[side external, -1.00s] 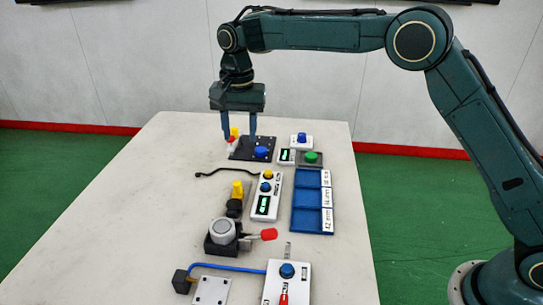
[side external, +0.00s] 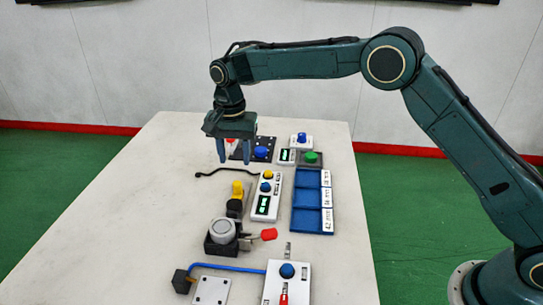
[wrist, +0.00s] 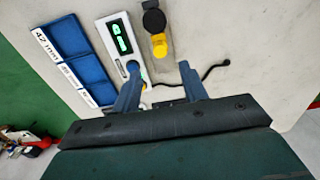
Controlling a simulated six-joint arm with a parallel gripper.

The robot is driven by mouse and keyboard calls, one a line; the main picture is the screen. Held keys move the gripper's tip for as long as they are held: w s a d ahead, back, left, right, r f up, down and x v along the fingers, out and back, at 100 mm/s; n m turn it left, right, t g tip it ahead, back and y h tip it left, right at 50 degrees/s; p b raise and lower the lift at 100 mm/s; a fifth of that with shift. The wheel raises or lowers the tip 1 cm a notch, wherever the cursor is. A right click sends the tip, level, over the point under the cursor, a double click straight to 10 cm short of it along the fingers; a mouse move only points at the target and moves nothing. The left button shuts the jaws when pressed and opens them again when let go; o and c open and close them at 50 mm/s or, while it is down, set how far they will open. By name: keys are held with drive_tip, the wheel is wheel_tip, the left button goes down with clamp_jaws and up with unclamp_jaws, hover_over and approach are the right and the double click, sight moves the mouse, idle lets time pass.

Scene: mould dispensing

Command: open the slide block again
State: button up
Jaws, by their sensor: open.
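No part is plainly marked as the slide block, and I cannot tell which one it is. My gripper (side external: 234,160) is open and empty, pointing down above the far part of the table. It partly hides a black plate (side external: 240,154) with a blue knob (side external: 261,152) and a red part (side external: 231,141). In the wrist view the spread fingers of my gripper (wrist: 159,72) have nothing between them. A yellow and black part (side external: 237,190) stands nearer the camera; in the wrist view it lies beyond the fingertips (wrist: 159,45).
A white control box (side external: 267,196) with a green display stands beside a blue compartment tray (side external: 312,222). The table's left side is clear.

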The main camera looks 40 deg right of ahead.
sight(237, 183)
wheel_tip(237, 183, down, 10)
drive_tip(key=shift+r, duration=0.25)
idle(0.4)
clamp_jaws()
